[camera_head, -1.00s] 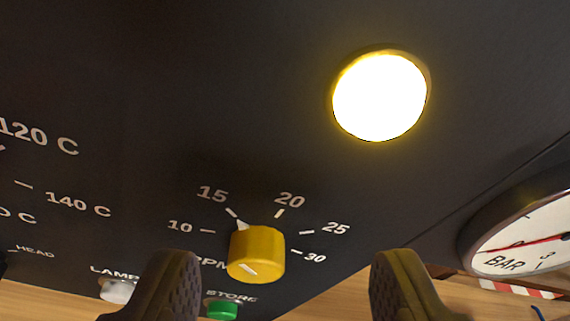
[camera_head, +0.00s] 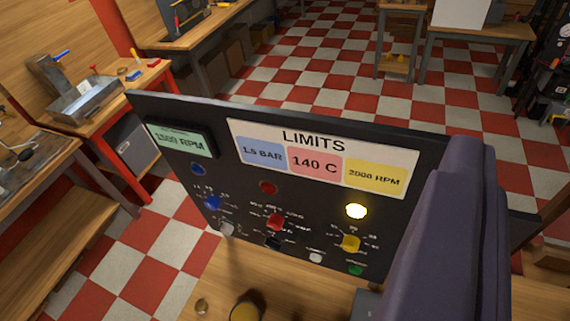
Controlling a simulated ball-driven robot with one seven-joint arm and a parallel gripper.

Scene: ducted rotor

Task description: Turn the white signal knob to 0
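A dark panel (camera_head: 228,174) stands on a wooden bench. Two small whitish controls sit low on it: a left one (camera_head: 227,229) below the blue knob (camera_head: 213,202), and a right one (camera_head: 316,257) between the red knob (camera_head: 275,221) and the yellow knob (camera_head: 351,243). Their labels are too small to read, so I cannot tell which is the signal knob or its setting. No gripper fingertips show. A large dark purple-grey part, probably of my arm, covers the panel's right side.
A yellow lamp (camera_head: 356,211) is lit; the red lamp (camera_head: 268,188) and blue lamp (camera_head: 198,169) look dark. A limits card (camera_head: 320,162) and a display reading 1500 RPM (camera_head: 180,140) are above. A green button (camera_head: 356,270) is low right. Wooden bench top (camera_head: 285,290) lies in front.

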